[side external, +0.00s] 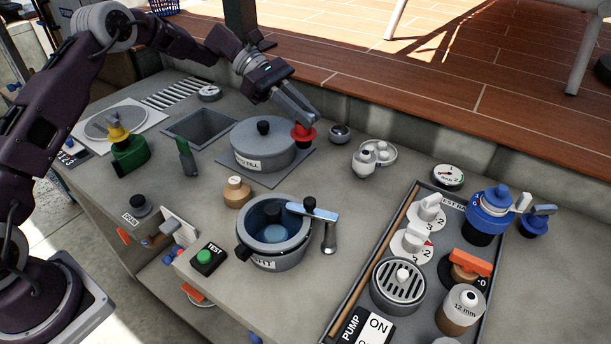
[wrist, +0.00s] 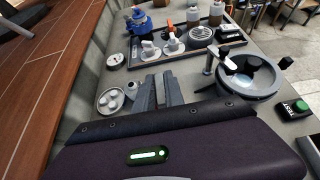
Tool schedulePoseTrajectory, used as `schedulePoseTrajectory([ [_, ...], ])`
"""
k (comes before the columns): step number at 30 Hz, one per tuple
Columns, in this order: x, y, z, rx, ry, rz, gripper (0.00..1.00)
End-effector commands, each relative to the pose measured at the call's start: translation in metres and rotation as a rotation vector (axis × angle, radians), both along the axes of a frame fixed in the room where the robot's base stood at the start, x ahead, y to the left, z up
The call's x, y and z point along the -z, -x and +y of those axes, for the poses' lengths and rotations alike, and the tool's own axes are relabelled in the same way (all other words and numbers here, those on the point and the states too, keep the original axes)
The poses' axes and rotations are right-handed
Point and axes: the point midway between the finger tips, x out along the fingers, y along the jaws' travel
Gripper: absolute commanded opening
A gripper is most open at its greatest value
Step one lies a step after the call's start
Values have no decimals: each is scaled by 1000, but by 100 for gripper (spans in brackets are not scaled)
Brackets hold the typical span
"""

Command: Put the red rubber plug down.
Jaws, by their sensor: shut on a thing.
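The red rubber plug (side external: 303,138) is in the side external view, a red disc with a dark upper part. My gripper (side external: 305,119) is shut on it from above and reaches in from the upper left. The plug appears just at the right rim of the grey lidded pot (side external: 255,148); I cannot tell whether it touches anything or hangs above the counter.
A small grey round knob (side external: 340,133) and a white tray with round pieces (side external: 374,156) lie to the right. A grey pot with a lever (side external: 275,240) stands in front. A long tray (side external: 345,312) of valves is at right. Bare counter (side external: 340,200) lies between.

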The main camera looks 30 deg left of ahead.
Motion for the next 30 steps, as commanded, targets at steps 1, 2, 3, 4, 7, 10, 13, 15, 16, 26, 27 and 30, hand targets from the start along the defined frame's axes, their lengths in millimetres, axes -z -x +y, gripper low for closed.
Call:
schedulePoseTrajectory([
  [1, 6, 1, 5, 0, 1, 4, 0],
  [2, 12, 1, 6, 1, 1, 5, 0],
  [3, 23, 2, 6, 1, 2, 7, 0],
  [4, 31, 2, 6, 2, 2, 5, 0],
  [7, 51, 2, 6, 1, 2, 5, 0],
  [10, 63, 1, 5, 1, 2, 2, 0],
  [13, 79, 1, 5, 0, 2, 4, 0],
  [15, 93, 2, 5, 1, 2, 4, 0],
  [16, 97, 1, 5, 2, 2, 3, 0],
  [26, 102, 1, 5, 1, 1, 0, 0],
  [27, 102, 1, 5, 1, 1, 0, 20],
  [30, 101, 1, 5, 1, 1, 0, 36],
])
